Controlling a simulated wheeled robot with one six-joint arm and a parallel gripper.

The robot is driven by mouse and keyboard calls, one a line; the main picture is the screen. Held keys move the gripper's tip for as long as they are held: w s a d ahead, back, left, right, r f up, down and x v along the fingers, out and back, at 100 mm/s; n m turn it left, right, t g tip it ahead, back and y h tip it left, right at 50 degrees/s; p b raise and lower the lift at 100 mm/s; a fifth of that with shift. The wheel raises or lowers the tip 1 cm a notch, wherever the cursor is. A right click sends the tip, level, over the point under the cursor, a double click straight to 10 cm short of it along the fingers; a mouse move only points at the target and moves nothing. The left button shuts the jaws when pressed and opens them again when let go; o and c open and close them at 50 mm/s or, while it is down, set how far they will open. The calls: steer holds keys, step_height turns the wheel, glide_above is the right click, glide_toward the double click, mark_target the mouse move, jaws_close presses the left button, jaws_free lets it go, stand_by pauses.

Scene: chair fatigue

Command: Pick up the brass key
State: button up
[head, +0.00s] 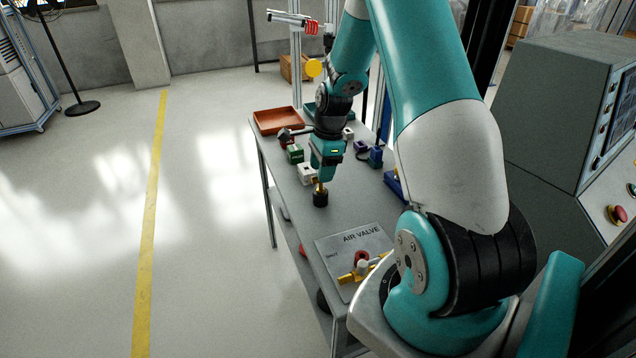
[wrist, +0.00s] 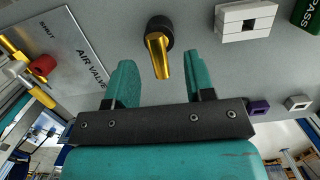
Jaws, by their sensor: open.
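The brass key (head: 320,187) stands upright in a round black base (head: 320,200) on the grey table, near its left edge. In the wrist view the brass key (wrist: 161,58) shows as a gold tapered piece rising from the black base (wrist: 158,29). My gripper (head: 325,177) points down just above the key. In the wrist view my gripper (wrist: 176,58) has its two teal fingers spread, with the key in the gap between them and apart from both. The gripper holds nothing. From the head view, the fingers partly hide the key's top.
A white block (head: 307,174) stands close behind the key, with a green block (head: 295,153) beyond. An orange tray (head: 278,121) lies at the far end.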

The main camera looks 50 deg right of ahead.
mark_target(321, 188)
steer(key=f, duration=0.4)
steer(key=shift+w+a+f+p, duration=0.2)
steer(key=shift+a+f+p, duration=0.1)
steer(key=shift+f+p, duration=0.1)
steer(key=shift+r, duration=0.1)
steer(key=shift+c, duration=0.2)
jaws_close()
steer(key=shift+w+r, duration=0.1)
steer(key=shift+r, duration=0.05)
